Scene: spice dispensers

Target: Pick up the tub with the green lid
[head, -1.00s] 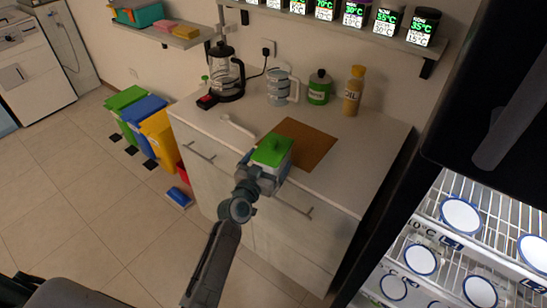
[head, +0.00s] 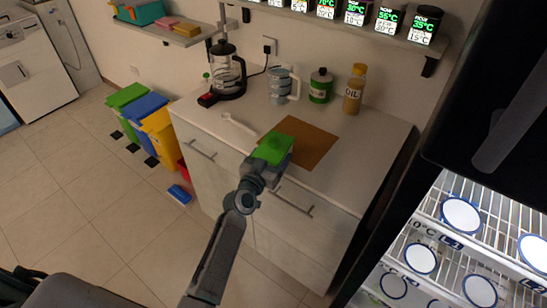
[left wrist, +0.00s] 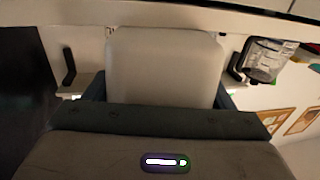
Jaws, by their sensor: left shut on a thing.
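The tub with the green lid (head: 273,148) is at the front of the counter, by the near edge of the brown mat. My left gripper (head: 266,165) is shut on the tub from the front, and its arm comes up from below. In the left wrist view the tub's pale wall (left wrist: 165,65) fills the space between the fingers. The gripper hides the tub's lower part in the head view, so I cannot tell how high it is above the counter. My right gripper is not in view.
On the white counter (head: 350,170) are the brown mat (head: 312,142), a white spoon (head: 238,123), a coffee press (head: 227,75), a clear jug (head: 279,88), a green jar (head: 320,87) and an oil bottle (head: 354,90). An open fridge (head: 480,250) stands at the right.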

